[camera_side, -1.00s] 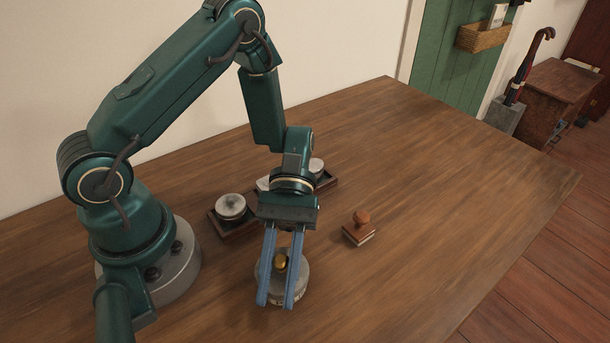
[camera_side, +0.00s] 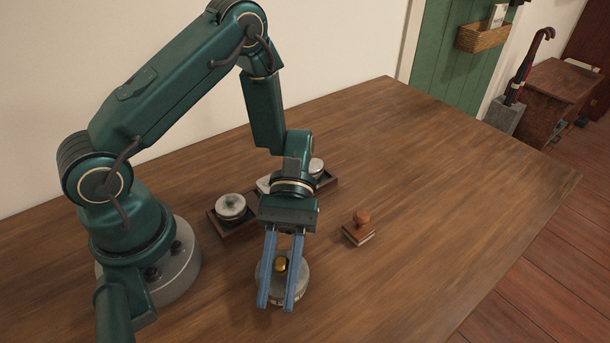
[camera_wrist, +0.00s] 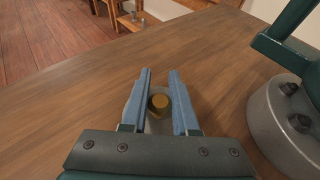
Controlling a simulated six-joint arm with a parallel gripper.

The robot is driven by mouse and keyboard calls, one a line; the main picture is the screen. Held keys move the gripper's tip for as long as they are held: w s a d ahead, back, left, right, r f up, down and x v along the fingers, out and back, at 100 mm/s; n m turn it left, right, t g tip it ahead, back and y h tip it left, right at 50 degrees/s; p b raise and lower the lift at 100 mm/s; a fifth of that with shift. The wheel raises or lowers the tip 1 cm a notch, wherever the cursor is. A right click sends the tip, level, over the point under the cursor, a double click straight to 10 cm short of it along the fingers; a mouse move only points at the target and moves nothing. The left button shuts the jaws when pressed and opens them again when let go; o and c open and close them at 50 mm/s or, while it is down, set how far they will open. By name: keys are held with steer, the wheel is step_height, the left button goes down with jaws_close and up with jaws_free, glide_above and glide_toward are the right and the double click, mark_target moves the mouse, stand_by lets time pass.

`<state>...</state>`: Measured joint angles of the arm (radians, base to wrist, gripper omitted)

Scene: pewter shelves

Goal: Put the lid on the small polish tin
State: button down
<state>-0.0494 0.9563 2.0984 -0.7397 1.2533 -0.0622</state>
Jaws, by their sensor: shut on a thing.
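My gripper (camera_side: 277,305) is low over the near part of the wooden table, with its two blue fingers pointing down. It is shut on the lid, whose brass knob (camera_side: 281,265) shows between the fingers; the knob also shows in the wrist view (camera_wrist: 158,102). A round grey metal tin (camera_side: 302,282) is at the fingertips and reaches out past them on both sides. The fingers hide much of it. I cannot tell whether the lid touches the tin or is seated flat on it.
A wooden-handled stamp (camera_side: 360,228) stands to the right of the gripper. The table (camera_side: 450,190) is clear farther right.

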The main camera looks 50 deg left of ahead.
mark_target(282, 255)
steer(key=shift+f, duration=0.3)
steer(key=c, duration=0.6)
jaws_free()
steer(key=shift+w+a, duration=0.1)
steer(key=shift+v, duration=2.45)
steer(key=shift+r, duration=0.1)
